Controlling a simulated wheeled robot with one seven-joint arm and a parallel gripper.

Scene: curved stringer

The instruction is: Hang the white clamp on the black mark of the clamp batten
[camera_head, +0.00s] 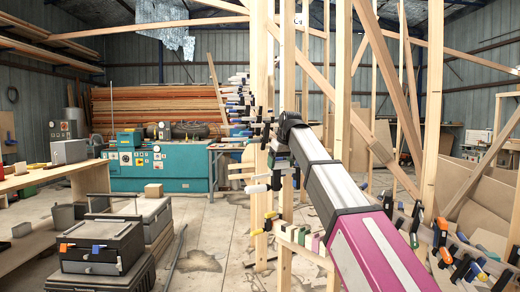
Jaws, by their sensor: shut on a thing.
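My gripper (275,150) is at the far end of my outstretched arm, in front of the upright timber posts. It is small and partly hidden by my arm and the clutter there. It is shut on what looks like the white clamp (258,188), whose pale handles and dark bar show just below and left of the arm's end. A wooden batten with several coloured clamps (318,258) runs low between the posts. I cannot tell whether this is the clamp batten, and I cannot make out a black mark.
Upright posts (343,80) and diagonal braces stand close around my arm. More clamps (238,105) stick out in a column left of the posts. A teal machine (160,170) stands behind. Dark cases (102,250) stand front left. Bare floor (205,230) lies between.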

